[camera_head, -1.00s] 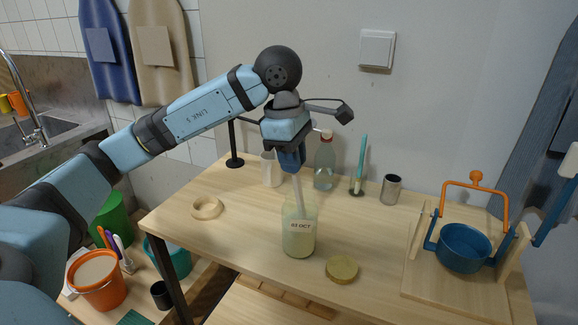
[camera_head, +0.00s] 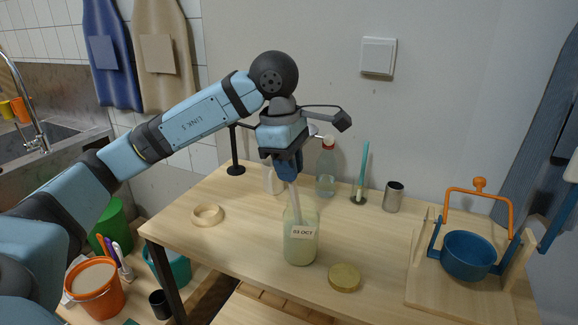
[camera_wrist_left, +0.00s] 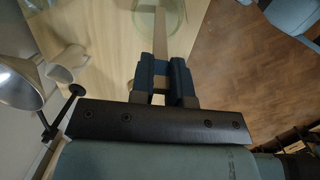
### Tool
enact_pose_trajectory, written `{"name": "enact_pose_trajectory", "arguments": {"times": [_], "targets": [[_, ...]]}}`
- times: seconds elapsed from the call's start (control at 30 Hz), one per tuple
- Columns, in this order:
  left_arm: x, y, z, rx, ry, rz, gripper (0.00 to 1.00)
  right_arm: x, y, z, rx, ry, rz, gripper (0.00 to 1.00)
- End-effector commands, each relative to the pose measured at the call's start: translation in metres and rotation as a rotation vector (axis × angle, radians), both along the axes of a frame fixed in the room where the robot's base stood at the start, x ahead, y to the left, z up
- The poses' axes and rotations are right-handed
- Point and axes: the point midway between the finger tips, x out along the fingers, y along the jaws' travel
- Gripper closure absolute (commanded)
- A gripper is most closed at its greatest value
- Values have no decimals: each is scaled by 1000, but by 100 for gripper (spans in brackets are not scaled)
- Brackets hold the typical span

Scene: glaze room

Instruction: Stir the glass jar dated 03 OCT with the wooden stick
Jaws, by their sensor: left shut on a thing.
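The glass jar (camera_head: 301,250) with pale greenish liquid and a label reading 03 OCT stands upright and open near the table's front edge. My left gripper (camera_head: 289,172) is above it, shut on the wooden stick (camera_head: 295,200). The stick slants down into the jar mouth; its lower end is hidden in the liquid. In the left wrist view the stick (camera_wrist_left: 160,38) runs from between the fingers (camera_wrist_left: 160,85) to the round jar (camera_wrist_left: 172,8) at the top edge. My right gripper is not in view.
A round lid (camera_head: 344,277) lies right of the jar. A wooden ring (camera_head: 207,215) lies left. A bottle (camera_head: 326,172), a glass with a teal brush (camera_head: 360,188) and a metal cup (camera_head: 393,197) stand behind. A blue pot (camera_head: 468,257) on a wooden stand is at right.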

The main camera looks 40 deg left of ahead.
Motion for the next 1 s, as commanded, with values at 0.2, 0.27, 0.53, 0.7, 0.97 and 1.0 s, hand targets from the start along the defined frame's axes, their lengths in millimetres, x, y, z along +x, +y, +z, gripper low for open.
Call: {"name": "enact_pose_trajectory", "arguments": {"times": [0.2,0.27,0.53,0.7,0.97,1.0], "targets": [[-1,2,19,-1,-2,0,100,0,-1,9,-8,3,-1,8],[-2,2,24,-1,-2,0,100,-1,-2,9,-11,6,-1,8],[-4,5,45,-1,-1,0,100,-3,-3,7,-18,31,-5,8],[-6,6,59,0,-1,1,100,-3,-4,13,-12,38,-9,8],[-8,8,79,-1,-1,0,100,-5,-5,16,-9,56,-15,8],[-8,9,82,-1,-1,0,100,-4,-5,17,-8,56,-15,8]]}}
